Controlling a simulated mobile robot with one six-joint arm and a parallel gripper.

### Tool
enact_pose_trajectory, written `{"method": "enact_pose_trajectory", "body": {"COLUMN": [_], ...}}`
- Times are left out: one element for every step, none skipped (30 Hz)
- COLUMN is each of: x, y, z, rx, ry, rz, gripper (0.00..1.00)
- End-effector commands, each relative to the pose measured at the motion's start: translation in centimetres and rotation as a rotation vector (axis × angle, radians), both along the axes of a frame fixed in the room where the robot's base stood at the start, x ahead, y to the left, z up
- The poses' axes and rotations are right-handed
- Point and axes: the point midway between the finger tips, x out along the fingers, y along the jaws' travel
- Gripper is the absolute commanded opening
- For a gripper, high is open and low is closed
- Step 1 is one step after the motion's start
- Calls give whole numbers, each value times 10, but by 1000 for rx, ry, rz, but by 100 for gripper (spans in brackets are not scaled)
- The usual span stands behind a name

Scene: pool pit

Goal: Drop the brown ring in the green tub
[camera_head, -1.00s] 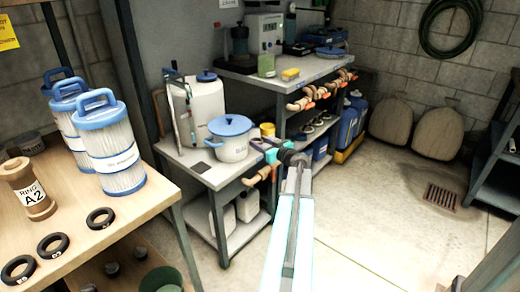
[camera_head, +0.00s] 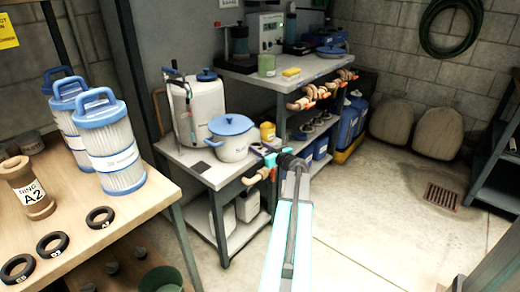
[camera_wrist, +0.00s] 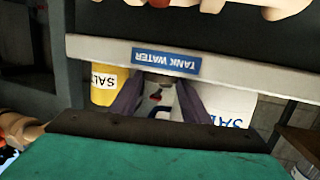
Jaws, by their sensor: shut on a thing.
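My gripper (camera_head: 264,148) is at the end of my outstretched arm, near the right end of the low grey bench. In the wrist view its two dark fingers (camera_wrist: 158,82) converge and are shut on a small dark thing between the tips. I cannot make out its shape, nor whether it is the brown ring. A round green tub (camera_head: 161,279) shows at the bottom edge of the head view, below the wooden table and partly cut off. My gripper is far from it, up and to the right. Three dark rings (camera_head: 52,245) lie on the wooden table.
A brown spool marked "RING A2" (camera_head: 30,190) and blue-capped filters (camera_head: 112,150) stand on the wooden table (camera_head: 140,205). A white pot (camera_head: 230,148) and a yellow tub (camera_head: 267,132) stand near my gripper. Tan fittings hang along the bench fronts.

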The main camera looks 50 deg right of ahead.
Motion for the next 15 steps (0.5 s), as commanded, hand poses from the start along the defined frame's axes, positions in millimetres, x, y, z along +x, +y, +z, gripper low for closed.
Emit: {"method": "enact_pose_trajectory", "body": {"x": [0, 0, 0, 0, 0, 0, 0, 0, 0, 0, 0, 0, 0, 0, 0], "y": [0, 0, 0, 0, 0, 0, 0, 0, 0, 0, 0, 0, 0, 0, 0], "z": [0, 0, 0, 0, 0, 0, 0, 0, -1, -2, -2, -2, -3, -3, -3], "rx": [0, 0, 0, 0, 0, 0, 0, 0, 0, 0, 0, 0, 0, 0, 0], "ry": [0, 0, 0, 0, 0, 0, 0, 0, 0, 0, 0, 0, 0, 0, 0], "rz": [0, 0, 0, 0, 0, 0, 0, 0, 0, 0, 0, 0, 0, 0, 0], "gripper": [21, 21, 21, 21, 21, 21, 21, 21, 21, 21, 21, 21, 21, 21, 21]}}
